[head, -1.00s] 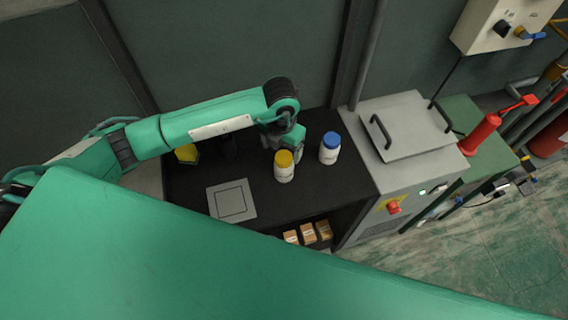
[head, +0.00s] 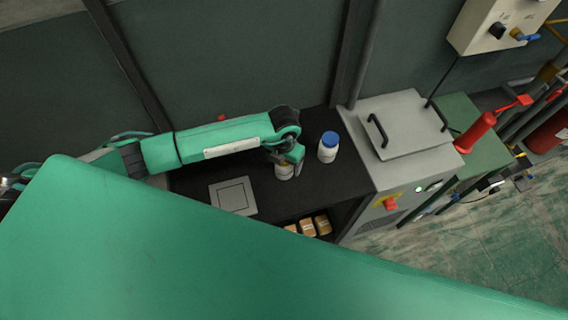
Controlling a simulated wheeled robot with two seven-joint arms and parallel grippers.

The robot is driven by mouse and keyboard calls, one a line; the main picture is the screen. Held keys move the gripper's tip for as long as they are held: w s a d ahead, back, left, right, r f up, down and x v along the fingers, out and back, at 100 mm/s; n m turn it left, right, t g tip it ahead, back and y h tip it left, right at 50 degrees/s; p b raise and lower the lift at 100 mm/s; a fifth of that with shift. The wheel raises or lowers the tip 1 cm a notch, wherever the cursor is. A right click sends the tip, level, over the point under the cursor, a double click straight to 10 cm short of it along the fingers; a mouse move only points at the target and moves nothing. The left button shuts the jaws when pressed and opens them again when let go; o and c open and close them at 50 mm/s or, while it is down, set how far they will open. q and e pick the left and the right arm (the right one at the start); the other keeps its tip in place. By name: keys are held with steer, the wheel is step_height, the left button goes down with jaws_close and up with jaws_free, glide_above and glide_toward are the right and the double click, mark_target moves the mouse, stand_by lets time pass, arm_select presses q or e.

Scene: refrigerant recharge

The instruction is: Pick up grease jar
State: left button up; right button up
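Two white jars stand on the black bench top (head: 318,187). One jar (head: 284,173) is under my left gripper (head: 291,164), which hides its yellow lid. The gripper is at the top of this jar; whether its fingers are closed on it cannot be seen. The other jar (head: 328,149), with a blue lid, stands upright just to the right, apart from the gripper. No readable label shows which one holds grease. My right gripper is out of view.
A grey square plate (head: 233,196) lies on the bench at the left. A grey machine with a handled lid (head: 405,125) adjoins the bench's right end. Small boxes (head: 315,226) sit on the shelf below. A red cylinder (head: 475,133) stands on the green cabinet. A wall rises behind.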

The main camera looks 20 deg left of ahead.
arm_select(q)
steer(key=c, duration=1.1)
steer(key=shift+r, duration=0.15)
